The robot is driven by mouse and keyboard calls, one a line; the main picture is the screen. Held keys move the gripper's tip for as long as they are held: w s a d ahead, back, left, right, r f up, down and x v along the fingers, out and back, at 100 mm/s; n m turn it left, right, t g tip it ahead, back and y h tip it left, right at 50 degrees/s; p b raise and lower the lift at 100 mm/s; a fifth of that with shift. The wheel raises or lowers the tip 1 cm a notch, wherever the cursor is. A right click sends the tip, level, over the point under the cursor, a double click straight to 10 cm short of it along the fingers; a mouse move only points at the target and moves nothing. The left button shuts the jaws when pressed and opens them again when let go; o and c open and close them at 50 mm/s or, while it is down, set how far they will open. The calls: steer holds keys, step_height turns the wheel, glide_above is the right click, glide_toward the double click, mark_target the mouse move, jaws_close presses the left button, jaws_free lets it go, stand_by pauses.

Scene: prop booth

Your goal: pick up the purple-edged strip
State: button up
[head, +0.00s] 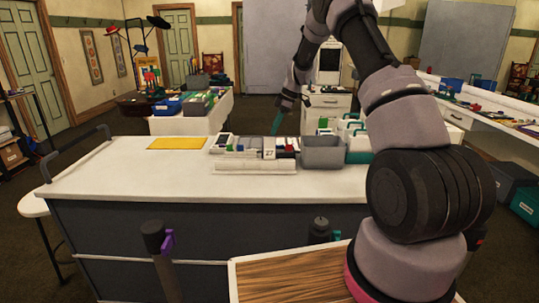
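I cannot make out a purple-edged strip for certain. Small items lie in a low organiser (256,146) on the white counter, too small to tell apart. My gripper (283,106) is small in the head view, above and behind the organiser. A thin teal piece (277,124) hangs slantwise just below my gripper. I cannot tell whether the fingers hold it or whether they are open or shut.
A grey bin (322,152) stands right of the organiser, beside teal and white holders (358,141). A yellow mat (177,143) lies on the white counter (130,178), whose left and front areas are clear. A purple clip (168,242) sits on a dark post in front.

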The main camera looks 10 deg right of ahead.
mark_target(270, 153)
steer(key=x, duration=0.8)
steer(key=shift+s+a+f, duration=0.15)
steer(key=shift+s+a, duration=0.1)
steer(key=shift+s, duration=0.05)
jaws_close()
